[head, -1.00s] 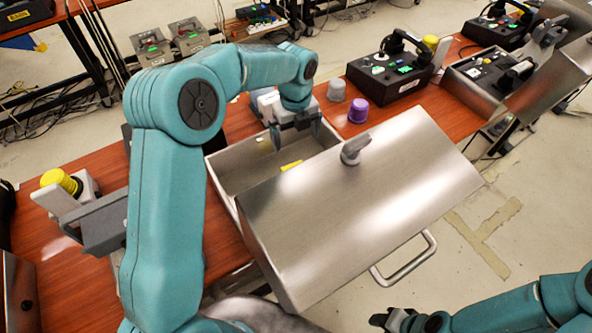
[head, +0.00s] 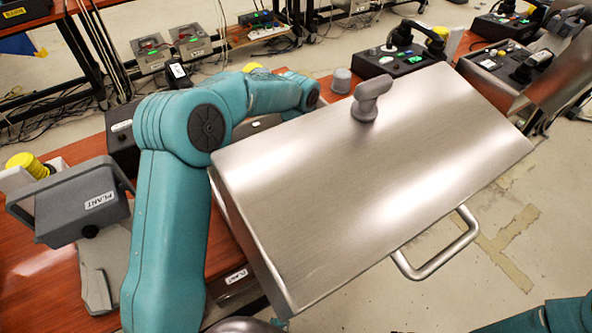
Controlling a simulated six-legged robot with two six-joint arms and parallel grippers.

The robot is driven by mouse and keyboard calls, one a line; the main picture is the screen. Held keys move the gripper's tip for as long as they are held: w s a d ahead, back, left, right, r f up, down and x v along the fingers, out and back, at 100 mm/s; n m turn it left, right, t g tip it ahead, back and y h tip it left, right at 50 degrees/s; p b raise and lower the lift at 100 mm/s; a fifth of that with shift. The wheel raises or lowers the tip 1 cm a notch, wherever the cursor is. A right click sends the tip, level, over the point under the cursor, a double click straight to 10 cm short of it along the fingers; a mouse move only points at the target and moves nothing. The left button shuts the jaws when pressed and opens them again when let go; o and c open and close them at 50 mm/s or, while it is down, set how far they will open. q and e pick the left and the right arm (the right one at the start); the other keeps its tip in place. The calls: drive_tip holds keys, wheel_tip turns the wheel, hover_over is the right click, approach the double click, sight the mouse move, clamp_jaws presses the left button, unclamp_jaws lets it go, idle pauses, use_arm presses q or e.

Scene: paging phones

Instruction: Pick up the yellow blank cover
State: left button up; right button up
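The open steel box's lid (head: 370,180) fills the middle of the head view and hides the box interior. Inside, no yellow piece shows now. A yellow piece (head: 252,67) peeks out behind my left arm; I cannot tell what it is. Yellow ribbed caps (head: 30,164) stand on a pale unit at the far left, and another yellow cap (head: 440,32) shows at the upper right. My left arm reaches over the table, and its gripper is hidden behind the lid. Only a piece of my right arm shows at the lower right; its gripper is out of frame.
A grey cap (head: 341,80) stands on the wooden table (head: 25,265) behind the lid. A black phone unit (head: 393,60) is beyond it. A grey tilted bracket marked PLANT (head: 85,200) stands at the left. The lid's handle (head: 440,250) juts out over open floor.

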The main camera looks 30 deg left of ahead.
use_arm(q)
drive_tip(key=shift+s+a, duration=0.1)
drive_tip(key=shift+c, duration=0.3)
drive_tip(key=shift+f, duration=0.1)
drive_tip(key=c, duration=1)
drive_tip(key=shift+p, duration=0.35)
